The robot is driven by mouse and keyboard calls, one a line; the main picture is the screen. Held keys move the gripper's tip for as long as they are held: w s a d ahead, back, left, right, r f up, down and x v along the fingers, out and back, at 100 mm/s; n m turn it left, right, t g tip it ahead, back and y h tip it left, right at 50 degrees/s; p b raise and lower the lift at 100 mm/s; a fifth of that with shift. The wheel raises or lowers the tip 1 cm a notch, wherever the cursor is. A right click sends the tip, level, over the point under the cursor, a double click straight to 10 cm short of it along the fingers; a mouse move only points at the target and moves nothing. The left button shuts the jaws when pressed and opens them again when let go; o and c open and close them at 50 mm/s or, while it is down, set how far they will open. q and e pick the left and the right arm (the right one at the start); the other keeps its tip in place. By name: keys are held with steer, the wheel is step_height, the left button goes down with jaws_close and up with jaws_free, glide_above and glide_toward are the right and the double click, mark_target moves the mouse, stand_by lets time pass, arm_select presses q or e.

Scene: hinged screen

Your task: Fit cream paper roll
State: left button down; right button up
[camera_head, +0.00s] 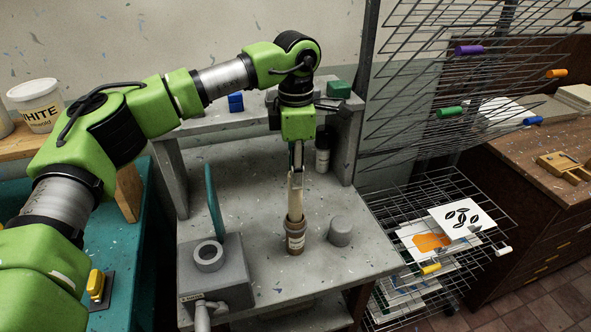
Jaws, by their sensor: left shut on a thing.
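My left gripper (297,160) points down over the grey bench and is shut on the upper end of a narrow cream roll (296,200). The roll stands nearly upright below the fingers. Its lower end meets the mouth of a brown jar (295,238) with a pale label, which stands on the bench. I cannot tell how far the roll reaches into the jar. My right gripper is not in view.
A grey block with a raised ring (209,257) stands left of the jar, with a teal upright piece (213,203) behind it. A grey cylinder (340,231) is close on the right. A dark bottle (322,155) stands behind. A wire rack (455,222) flanks the bench.

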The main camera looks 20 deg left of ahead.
mark_target(295, 205)
arm_select(q)
steer(key=shift+f+b, duration=3.35)
steer(key=shift+f, duration=1.8)
steer(key=c, duration=1.7)
jaws_free()
step_height(295, 205, up, 12)
steer(key=shift+f, duration=0.1)
